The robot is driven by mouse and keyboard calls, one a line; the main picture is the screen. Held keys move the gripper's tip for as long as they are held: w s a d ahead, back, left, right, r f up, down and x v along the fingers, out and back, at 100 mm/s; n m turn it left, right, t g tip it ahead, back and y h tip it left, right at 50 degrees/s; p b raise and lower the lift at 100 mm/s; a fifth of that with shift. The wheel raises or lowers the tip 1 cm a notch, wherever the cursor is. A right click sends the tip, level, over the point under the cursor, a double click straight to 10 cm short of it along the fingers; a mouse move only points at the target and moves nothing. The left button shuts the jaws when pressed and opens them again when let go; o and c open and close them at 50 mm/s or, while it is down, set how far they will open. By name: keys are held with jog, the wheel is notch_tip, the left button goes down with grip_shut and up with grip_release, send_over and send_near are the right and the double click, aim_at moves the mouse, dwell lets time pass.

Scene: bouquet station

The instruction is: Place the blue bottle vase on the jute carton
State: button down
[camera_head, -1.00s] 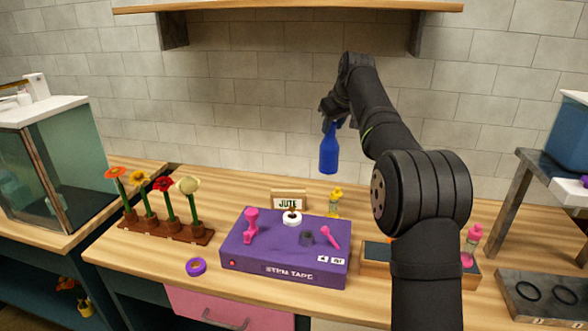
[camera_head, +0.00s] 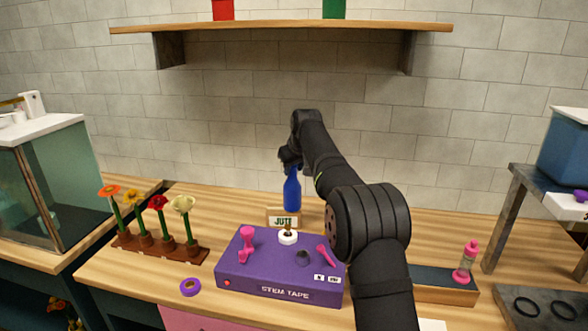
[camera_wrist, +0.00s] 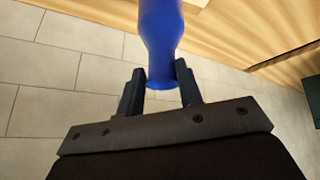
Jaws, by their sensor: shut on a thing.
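The blue bottle vase (camera_head: 292,190) is held upright by its neck in my gripper (camera_head: 290,158), behind the purple stem tape box. In the wrist view the blue bottle vase (camera_wrist: 160,38) sits between the two dark fingers of my gripper (camera_wrist: 160,88), which are shut on it. The jute carton (camera_head: 284,218) shows its "JUTE" front just below the vase in the head view. Its top and body are mostly hidden behind the box and the white tape roll. I cannot tell whether the vase's base touches the carton.
The purple stem tape box (camera_head: 280,272) carries pink tools, a dark ring and a white roll (camera_head: 288,237). A flower rack (camera_head: 160,248) stands to the left, with a purple tape ring (camera_head: 190,287) in front. A pink bottle (camera_head: 466,262) stands at right. A shelf (camera_head: 280,27) hangs above.

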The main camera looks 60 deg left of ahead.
jog(key=shift+f, duration=0.25)
jog(key=c, duration=1)
grip_release()
jog(key=shift+r, duration=0.15)
jog(key=v, duration=1.2)
